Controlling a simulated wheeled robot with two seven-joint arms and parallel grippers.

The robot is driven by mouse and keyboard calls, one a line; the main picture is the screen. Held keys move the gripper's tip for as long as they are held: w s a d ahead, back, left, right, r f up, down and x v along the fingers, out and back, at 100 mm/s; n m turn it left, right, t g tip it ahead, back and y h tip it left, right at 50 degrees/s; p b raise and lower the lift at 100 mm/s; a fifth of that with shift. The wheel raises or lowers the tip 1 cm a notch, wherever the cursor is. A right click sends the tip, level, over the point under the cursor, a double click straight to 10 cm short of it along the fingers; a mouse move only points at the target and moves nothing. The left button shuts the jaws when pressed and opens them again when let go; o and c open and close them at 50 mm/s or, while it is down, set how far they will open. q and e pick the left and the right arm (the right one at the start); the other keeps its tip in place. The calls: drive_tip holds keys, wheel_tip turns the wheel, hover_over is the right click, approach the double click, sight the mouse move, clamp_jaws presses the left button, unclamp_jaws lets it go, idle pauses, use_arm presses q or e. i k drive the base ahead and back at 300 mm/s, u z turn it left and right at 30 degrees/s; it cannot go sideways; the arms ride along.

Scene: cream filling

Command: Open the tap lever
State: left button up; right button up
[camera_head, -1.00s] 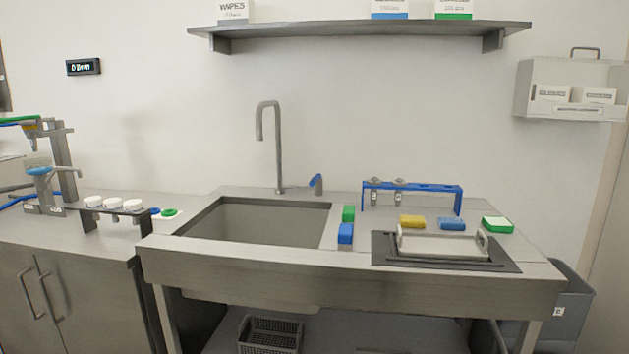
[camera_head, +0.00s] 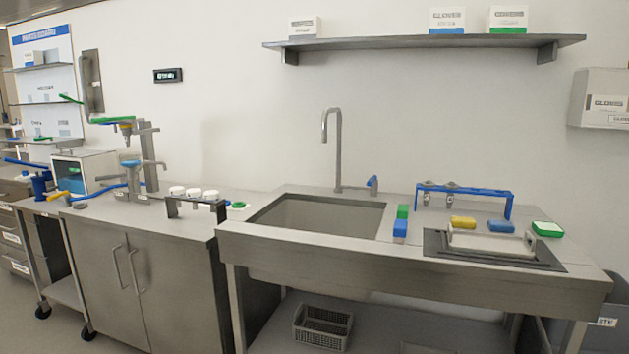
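The tap spout (camera_head: 335,150) is a tall grey gooseneck rising behind the steel sink basin (camera_head: 318,217). The tap lever (camera_head: 372,184) is a small blue-topped handle on the counter just right of the spout's base. It stands roughly upright with a slight tilt; I cannot tell its valve state from here. Neither of my grippers is in view, and nothing touches the tap or lever.
Right of the sink are a green and a blue block (camera_head: 400,229), a blue rack (camera_head: 463,191), sponges (camera_head: 463,222) and a tray (camera_head: 492,243). A shelf (camera_head: 423,42) hangs above. Left are a cabinet counter (camera_head: 150,220) and a filling device (camera_head: 140,165). A basket (camera_head: 322,327) sits below the sink.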

sight(368, 183)
drive_tip(key=u, duration=0.8)
drive_tip(key=i, duration=2)
drive_tip(key=z, duration=0.55)
